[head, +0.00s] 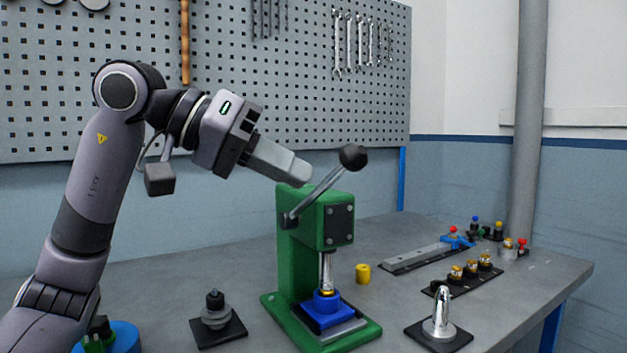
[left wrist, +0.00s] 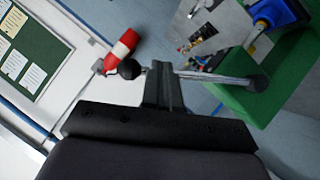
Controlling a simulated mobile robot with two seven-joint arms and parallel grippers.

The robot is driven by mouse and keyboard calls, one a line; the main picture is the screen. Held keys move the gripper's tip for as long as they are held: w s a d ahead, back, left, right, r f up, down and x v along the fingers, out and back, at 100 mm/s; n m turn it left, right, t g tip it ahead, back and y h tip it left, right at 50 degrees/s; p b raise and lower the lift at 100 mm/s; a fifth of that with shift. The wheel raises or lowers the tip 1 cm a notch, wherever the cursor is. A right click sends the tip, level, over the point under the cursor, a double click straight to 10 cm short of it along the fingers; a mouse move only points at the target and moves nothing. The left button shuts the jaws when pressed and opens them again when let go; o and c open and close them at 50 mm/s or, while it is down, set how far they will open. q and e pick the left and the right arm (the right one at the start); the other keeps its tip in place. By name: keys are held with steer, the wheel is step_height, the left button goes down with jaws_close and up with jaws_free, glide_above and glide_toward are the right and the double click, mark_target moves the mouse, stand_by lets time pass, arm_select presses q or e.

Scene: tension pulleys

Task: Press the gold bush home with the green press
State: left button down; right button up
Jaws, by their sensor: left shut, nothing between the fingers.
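The green press (head: 299,240) stands mid-table. Its lever (head: 318,193) slants up to the right and ends in a black ball knob (head: 353,157). The steel ram (head: 326,270) points down at a blue holder (head: 327,309) on the press base. A gold ring, seemingly the gold bush (head: 326,291), shows at the ram's lower end, partly hidden. My left gripper (head: 306,170) is shut and empty, just left of the lever. In the left wrist view, its fingertips (left wrist: 164,80) overlap the lever (left wrist: 215,77) near the knob (left wrist: 129,69); I cannot tell if they touch.
A yellow cylinder (head: 363,273) stands right of the press. A dark stepped part on a black plate (head: 219,334) is at left, and a chrome post (head: 441,314) at front right. Small gold parts on a black strip (head: 466,277) sit further right. A pegboard (head: 300,80) stands behind.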

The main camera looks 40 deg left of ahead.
arm_select(q)
steer(key=a+r+p, duration=0.4)
steer(key=a+r, duration=0.5)
steer(key=a, duration=0.1)
steer(key=w+d+f+b, duration=0.2)
steer(key=w+d+f, duration=0.3)
steer(key=d+f, duration=0.2)
steer(key=shift+d+n+h+b, duration=0.3)
steer(key=shift+d+n+h, duration=0.1)
steer(key=shift+d, duration=0.6)
arm_select(e)
steer(key=shift+s+r, duration=0.15)
steer(key=shift+r, duration=0.35)
